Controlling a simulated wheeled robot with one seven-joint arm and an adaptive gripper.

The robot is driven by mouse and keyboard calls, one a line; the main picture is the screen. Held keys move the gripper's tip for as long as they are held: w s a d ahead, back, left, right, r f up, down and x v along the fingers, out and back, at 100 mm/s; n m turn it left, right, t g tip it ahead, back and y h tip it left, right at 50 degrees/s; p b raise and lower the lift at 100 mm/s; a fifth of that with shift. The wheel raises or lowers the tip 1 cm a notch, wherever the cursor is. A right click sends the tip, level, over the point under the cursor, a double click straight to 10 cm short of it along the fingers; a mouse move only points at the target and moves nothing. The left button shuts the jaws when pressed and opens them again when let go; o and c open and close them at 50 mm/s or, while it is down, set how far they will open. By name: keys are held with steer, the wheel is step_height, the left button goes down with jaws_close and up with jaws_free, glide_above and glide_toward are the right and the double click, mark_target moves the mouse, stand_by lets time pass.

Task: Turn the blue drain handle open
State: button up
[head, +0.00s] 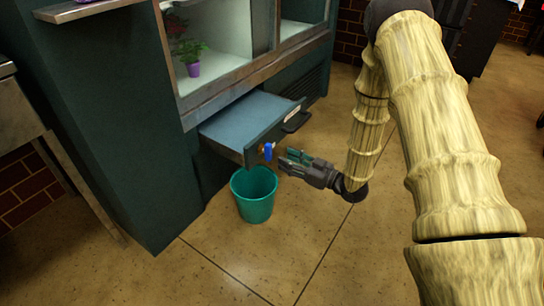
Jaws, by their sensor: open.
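The blue drain handle (268,152) is a small upright piece at the near front corner of the pulled-out drawer (247,117). A small orange-brown fitting (261,148) shows just left of it. My gripper (285,160) is just right of the handle, its fingers pointing left towards it. The jaws are open and nothing shows between them. A small gap seems to lie between the fingertips and the handle; I cannot tell contact for sure.
A teal bucket (254,196) stands on the floor below the handle. The dark green cabinet (105,125) rises at the left, with a potted plant (191,60) behind its opening. A black drawer pull (296,122) is on the drawer front. The tiled floor (310,265) is clear in front.

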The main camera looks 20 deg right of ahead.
mark_target(271, 152)
steer(key=shift+b+x, duration=1.3)
steer(key=shift+x, duration=2.2)
jaws_close()
